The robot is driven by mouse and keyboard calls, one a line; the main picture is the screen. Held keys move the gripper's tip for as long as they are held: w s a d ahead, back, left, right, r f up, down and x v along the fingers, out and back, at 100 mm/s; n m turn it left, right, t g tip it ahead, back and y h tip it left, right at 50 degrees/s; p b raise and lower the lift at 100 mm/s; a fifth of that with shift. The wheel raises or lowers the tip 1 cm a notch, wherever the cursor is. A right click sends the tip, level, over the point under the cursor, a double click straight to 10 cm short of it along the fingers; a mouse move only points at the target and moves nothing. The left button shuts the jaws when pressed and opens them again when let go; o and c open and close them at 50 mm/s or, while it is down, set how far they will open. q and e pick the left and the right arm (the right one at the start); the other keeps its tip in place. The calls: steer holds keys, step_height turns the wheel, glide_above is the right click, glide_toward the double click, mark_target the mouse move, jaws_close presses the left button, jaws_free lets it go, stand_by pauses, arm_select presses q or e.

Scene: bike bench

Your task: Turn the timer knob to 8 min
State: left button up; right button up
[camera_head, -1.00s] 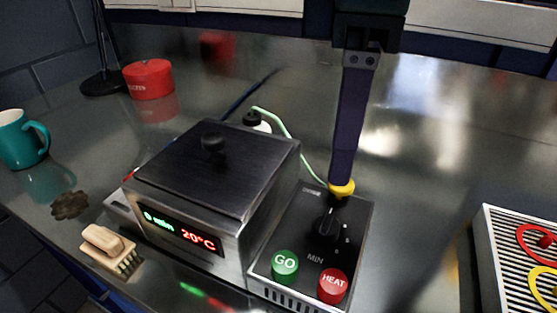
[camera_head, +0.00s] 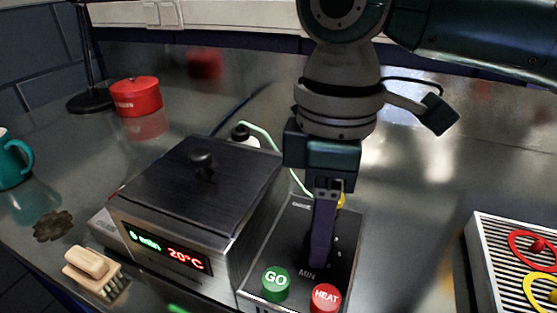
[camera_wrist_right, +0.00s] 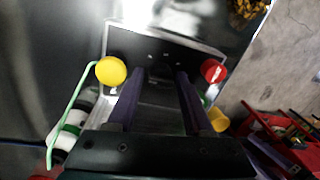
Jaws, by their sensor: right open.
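The control panel (camera_head: 347,228) stands right of the steel box, with a dark face and a MIN label. The display (camera_head: 165,250) reads 0 min and 20°C. My right gripper (camera_head: 318,262) points down over the panel, its fingers covering the knob's place. In the right wrist view the two fingers (camera_wrist_right: 155,80) are apart, over the panel (camera_wrist_right: 150,42). Whether they touch the knob is unclear. My left gripper is not in view.
The green GO button (camera_head: 276,283) and red HEAT button (camera_head: 326,297) sit at the panel's front. The steel box (camera_head: 190,185) is close on the left. A ribbed tray (camera_head: 480,250) with rings is at right; a brush (camera_head: 92,268) lies front left.

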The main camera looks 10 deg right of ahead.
jaws_close()
stand_by(0.3)
